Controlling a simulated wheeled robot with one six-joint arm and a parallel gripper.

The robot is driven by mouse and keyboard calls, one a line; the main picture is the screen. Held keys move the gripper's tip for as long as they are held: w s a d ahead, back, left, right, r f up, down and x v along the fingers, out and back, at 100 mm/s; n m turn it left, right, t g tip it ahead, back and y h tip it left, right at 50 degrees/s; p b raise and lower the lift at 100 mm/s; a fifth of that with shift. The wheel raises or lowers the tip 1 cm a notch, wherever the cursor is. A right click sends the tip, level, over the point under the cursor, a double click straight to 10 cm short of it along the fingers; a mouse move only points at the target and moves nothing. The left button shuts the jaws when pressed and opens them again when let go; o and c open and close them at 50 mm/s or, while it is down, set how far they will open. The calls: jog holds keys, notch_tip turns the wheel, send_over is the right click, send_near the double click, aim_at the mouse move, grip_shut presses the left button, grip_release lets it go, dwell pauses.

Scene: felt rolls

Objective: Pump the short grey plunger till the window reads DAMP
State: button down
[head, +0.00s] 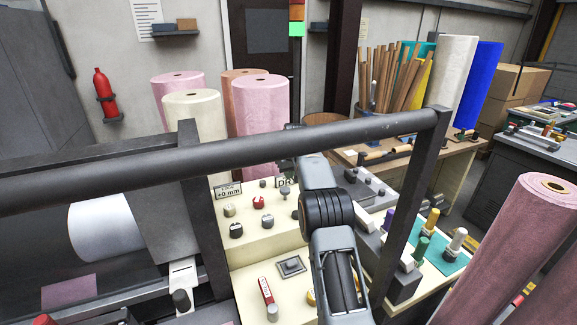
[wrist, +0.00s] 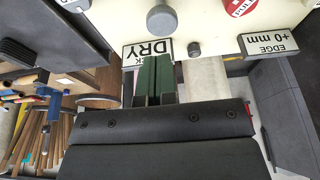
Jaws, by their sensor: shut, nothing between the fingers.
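A short plunger with a round grey head (head: 285,192) stands on the cream panel, in front of the window sign (head: 285,182), which reads DRY. In the wrist view the grey head (wrist: 160,19) shows at the top, with the DRY window (wrist: 147,51) below it. My gripper (wrist: 154,62) has its green fingers shut together and empty. In the picture its tips overlap part of the DRY window and lie below the grey head, with a visible gap. I cannot tell whether they touch anything. In the head view my arm and the rail hide the fingers.
A small dark knob (wrist: 194,48) stands beside the fingers. An EDGE +0 mm sign (head: 228,190), a red knob (head: 259,202) and dark knobs share the panel. A thick dark rail (head: 200,155) crosses before it. Pink and cream felt rolls (head: 262,105) stand behind.

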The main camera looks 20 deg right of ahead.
send_over(288, 193)
notch_tip(288, 193, down, 4)
jog(key=shift+f, duration=0.1)
jog(key=shift+s+p+x, duration=0.2)
jog(key=shift+p+x, duration=0.25)
jog(key=shift+x, duration=0.6)
jog(key=shift+f, duration=0.15)
jog(key=shift+f, duration=0.1)
notch_tip(288, 193, down, 3)
jog(key=shift+b, duration=0.9)
jog(key=shift+s, duration=0.1)
